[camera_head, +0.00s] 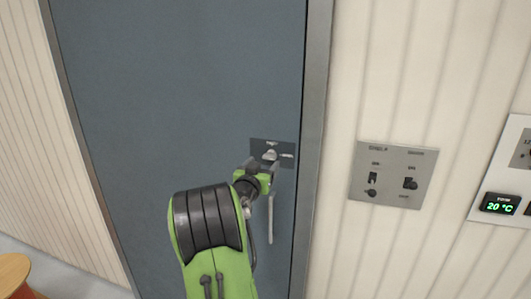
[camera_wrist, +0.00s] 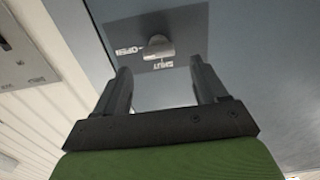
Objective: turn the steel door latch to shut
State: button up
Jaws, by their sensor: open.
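The steel latch (camera_head: 270,155) is a small grey knob on a dark plate (camera_head: 287,147) near the right edge of the blue-grey door (camera_head: 180,90). In the wrist view the latch (camera_wrist: 158,47) sits just beyond my fingertips, with the plate's OPEN mark to its left and SHUT mark below it. Which mark it points to is hard to tell. My gripper (camera_wrist: 161,68) is open and empty, its two dark fingers apart on either side of the line to the latch. In the head view my green arm partly covers the area below the plate.
A vertical pull handle (camera_head: 270,218) hangs on the door below the latch plate. The door frame (camera_head: 315,120) runs close on the right. A switch panel (camera_head: 393,174) and a 20 °C display (camera_head: 500,204) are on the ribbed wall. A wooden round top (camera_head: 13,272) shows at lower left.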

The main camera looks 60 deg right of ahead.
aim_at(268, 157)
jog(key=d, duration=0.3)
jog(key=d+p, duration=0.1)
jog(key=shift+w+d, duration=0.3)
jog(key=shift+d, duration=0.05)
jog(key=c, duration=1.1)
